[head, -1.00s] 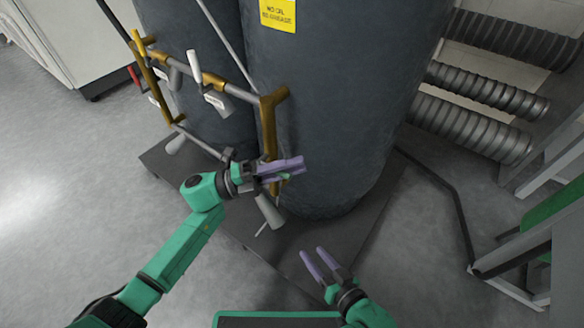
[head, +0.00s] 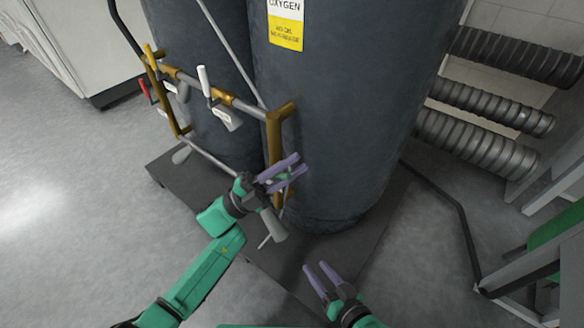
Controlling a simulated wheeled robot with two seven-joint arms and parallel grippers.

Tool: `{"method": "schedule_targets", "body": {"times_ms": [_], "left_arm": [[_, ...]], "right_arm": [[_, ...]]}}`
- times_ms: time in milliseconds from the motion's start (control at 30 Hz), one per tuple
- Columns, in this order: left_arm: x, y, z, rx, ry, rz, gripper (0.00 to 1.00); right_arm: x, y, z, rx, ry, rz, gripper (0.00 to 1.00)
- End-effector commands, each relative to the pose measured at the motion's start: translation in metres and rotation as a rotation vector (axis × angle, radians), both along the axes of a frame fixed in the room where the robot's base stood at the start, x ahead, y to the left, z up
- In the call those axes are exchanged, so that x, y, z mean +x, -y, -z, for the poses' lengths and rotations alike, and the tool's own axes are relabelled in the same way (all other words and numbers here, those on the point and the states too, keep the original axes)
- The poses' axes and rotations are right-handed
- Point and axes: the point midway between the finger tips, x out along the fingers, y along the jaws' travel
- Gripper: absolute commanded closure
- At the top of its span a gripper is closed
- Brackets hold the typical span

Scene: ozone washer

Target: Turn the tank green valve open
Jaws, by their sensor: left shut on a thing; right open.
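The green valve handle (head: 283,177) shows as a small green piece between the purple fingers of my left gripper (head: 286,174). The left gripper is shut on it, at the lower right of the brass and grey piping (head: 274,130) in front of the dark tank (head: 335,110). The fingers hide most of the handle, so its angle is hard to tell. My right gripper (head: 318,276) is open and empty, low in the picture, over the dark base plate's front edge.
A white-handled valve (head: 204,82) and a red-handled valve (head: 145,90) sit on the piping to the left. A dark base plate (head: 185,180) carries the tanks. Ribbed hoses (head: 475,145) and a grey frame (head: 530,265) stand at right. Open floor lies left.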

Motion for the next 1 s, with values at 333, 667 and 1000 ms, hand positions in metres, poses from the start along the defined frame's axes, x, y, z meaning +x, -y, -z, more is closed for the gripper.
{"method": "schedule_targets", "body": {"times_ms": [333,667,1000], "left_arm": [[0.001,-0.001,0.001,0.001,-0.003,-0.002,0.58],[0.0,0.0,0.0,0.001,-0.001,0.0,0.47],[-0.008,-0.026,0.017,0.005,-0.004,-0.004,0.47]], "right_arm": [[0.0,0.001,0.0,-0.001,-0.001,0.0,0.5],[0.0,0.001,0.0,-0.001,-0.001,0.0,0.5],[-0.001,0.0,-0.002,-0.002,-0.003,-0.002,0.5]]}}
